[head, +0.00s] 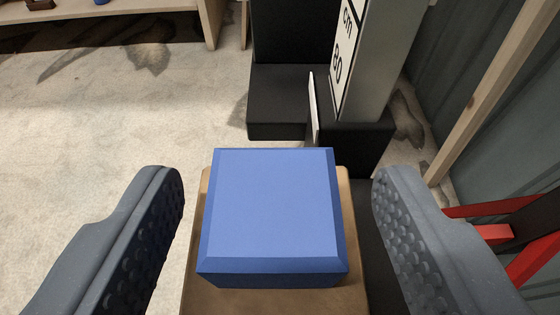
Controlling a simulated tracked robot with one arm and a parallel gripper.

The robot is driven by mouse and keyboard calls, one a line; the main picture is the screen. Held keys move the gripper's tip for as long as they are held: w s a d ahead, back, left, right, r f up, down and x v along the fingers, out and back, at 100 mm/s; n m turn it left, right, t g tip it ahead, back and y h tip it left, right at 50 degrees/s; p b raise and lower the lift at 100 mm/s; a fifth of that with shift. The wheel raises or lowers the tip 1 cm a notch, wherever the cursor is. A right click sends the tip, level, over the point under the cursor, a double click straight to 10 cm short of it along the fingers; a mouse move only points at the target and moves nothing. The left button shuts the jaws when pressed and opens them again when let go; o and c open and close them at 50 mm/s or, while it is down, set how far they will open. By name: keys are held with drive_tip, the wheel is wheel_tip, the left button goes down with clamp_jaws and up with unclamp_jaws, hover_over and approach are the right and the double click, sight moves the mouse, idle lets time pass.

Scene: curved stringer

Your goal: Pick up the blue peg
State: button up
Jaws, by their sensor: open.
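The blue peg (273,207) shows as a square block with bevelled edges in the lower middle of the head view. It sits on a tan wooden support (346,225) that shows around its sides and front. My gripper (278,185) is open, with one grey, studded finger on each side of the peg. There is a visible gap between each finger and the peg. Nothing is held. The lower ends of the fingers and the underside of the peg are out of sight.
Black blocks (283,100) and a grey upright with a lettered white panel (350,55) stand just beyond the peg. Red bars (490,233) and a slanted wooden beam (495,90) are at the right. A wooden shelf (130,10) is at the upper left. Pale floor (90,140) is open at the left.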

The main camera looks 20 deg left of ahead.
drive_tip(key=shift+w+a+f, duration=0.2)
drive_tip(key=shift+w+f, duration=0.1)
drive_tip(key=shift+w, duration=0.35)
drive_tip(key=c, duration=1.1)
drive_tip(key=shift+o, duration=0.2)
drive_tip(key=shift+r, duration=0.15)
